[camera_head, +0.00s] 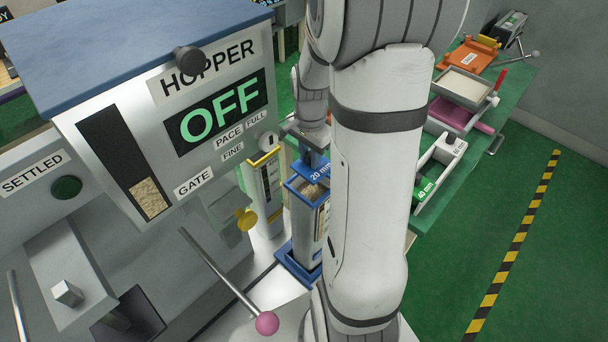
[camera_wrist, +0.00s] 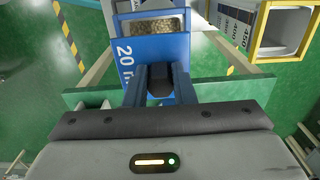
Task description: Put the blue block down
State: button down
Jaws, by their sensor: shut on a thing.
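The blue block (camera_head: 318,171), marked 20 mm, is at the tip of my gripper (camera_head: 312,148) in the head view. My arm hides part of both. In the wrist view the block (camera_wrist: 124,62) is between the dark fingers of my gripper (camera_wrist: 160,86), which are shut on it. The grain (camera_wrist: 150,24) also shows beyond the block in the wrist view. I cannot tell whether the block touches the column.
A yellow-rimmed column (camera_head: 264,195) stands left of the blue one. The hopper (camera_head: 165,100) reads OFF, and a pink-knobbed lever (camera_head: 266,323) juts out below. Green floor at the right is open.

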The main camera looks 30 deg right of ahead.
aim_at(309, 175)
notch_tip(309, 175, down, 7)
jog(key=shift+f, duration=0.2)
jog(key=shift+a, duration=0.1)
jog(key=shift+f+b, duration=0.35)
jog(key=shift+f, duration=0.2)
jog(key=shift+f, duration=0.1)
jog(key=c, duration=1.2)
grip_release()
